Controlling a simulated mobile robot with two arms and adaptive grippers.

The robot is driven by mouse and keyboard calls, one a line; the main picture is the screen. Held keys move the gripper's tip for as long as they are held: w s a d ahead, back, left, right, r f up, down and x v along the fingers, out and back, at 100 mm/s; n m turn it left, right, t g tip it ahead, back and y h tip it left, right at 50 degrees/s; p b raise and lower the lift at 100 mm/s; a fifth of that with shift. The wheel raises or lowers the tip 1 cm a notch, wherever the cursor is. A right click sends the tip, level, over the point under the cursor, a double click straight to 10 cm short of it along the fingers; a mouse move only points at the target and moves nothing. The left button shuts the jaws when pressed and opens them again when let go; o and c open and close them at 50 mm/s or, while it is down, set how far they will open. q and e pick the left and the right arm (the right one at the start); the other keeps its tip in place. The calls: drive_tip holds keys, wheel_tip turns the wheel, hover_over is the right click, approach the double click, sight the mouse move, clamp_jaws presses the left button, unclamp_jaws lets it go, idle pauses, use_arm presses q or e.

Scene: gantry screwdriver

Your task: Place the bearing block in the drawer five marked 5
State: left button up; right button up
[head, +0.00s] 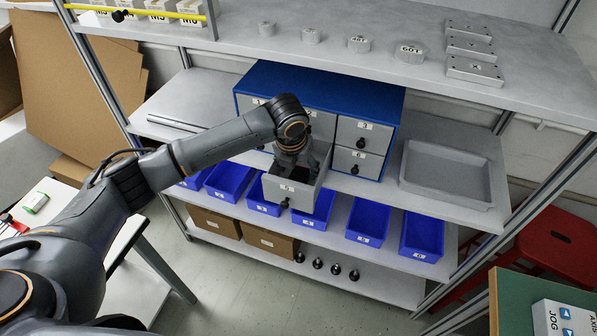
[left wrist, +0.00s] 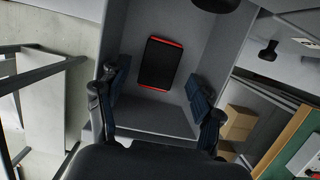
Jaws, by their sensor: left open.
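Drawer five (head: 277,190) is pulled out of the blue cabinet (head: 270,78), with a label that looks like 5 and a black knob on its front. My left gripper (head: 298,168) points down into the drawer's opening. In the left wrist view my left gripper (left wrist: 160,112) is open, its two fingers apart with nothing held between them. A dark rectangular block with red edges (left wrist: 158,63) lies on the grey drawer floor beyond the fingertips. I cannot tell for sure whether it is the bearing block. My right gripper is not in view.
Closed drawers 3 (head: 365,131) and 6 (head: 357,163) are at the cabinet's right. A grey tray (head: 446,204) sits on the same shelf. The top shelf (head: 400,75) overhangs and carries grey metal parts. Blue bins (head: 422,236) stand below. A red stool (head: 560,238) is at the right.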

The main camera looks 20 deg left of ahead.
use_arm(q)
drive_tip(key=v, duration=0.9)
drive_tip(key=shift+r+b, duration=0.3)
drive_tip(key=shift+b, duration=0.05)
drive_tip(key=shift+c, duration=0.2)
idle(0.4)
